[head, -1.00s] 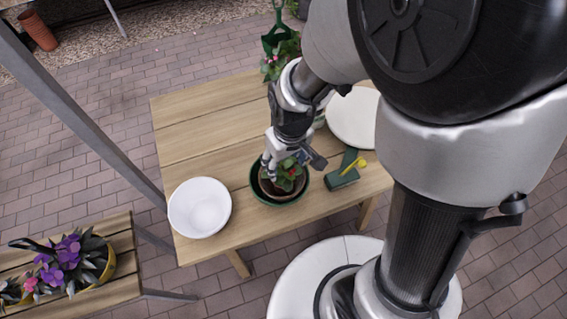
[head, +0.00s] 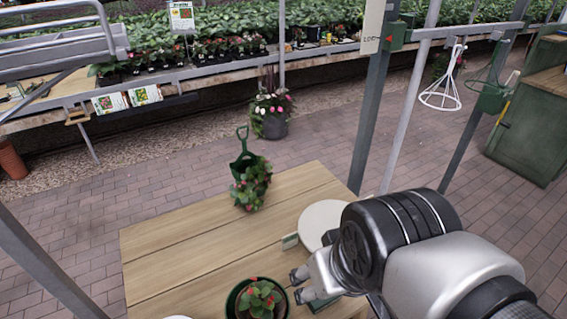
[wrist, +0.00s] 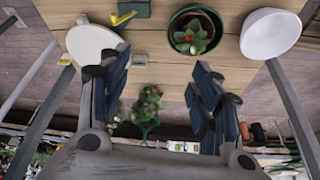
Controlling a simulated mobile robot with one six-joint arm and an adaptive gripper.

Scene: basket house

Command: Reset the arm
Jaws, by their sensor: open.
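My gripper (head: 297,286) is above the wooden table, right of the potted plant with red flowers (head: 262,297) and apart from it. In the wrist view my gripper (wrist: 160,82) has its two dark fingers spread wide, with nothing between them. My arm hides the table's right side in the head view.
A green box (wrist: 130,8) with a yellow tool (wrist: 122,18) shows too. Metal posts (head: 375,110) stand beyond.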

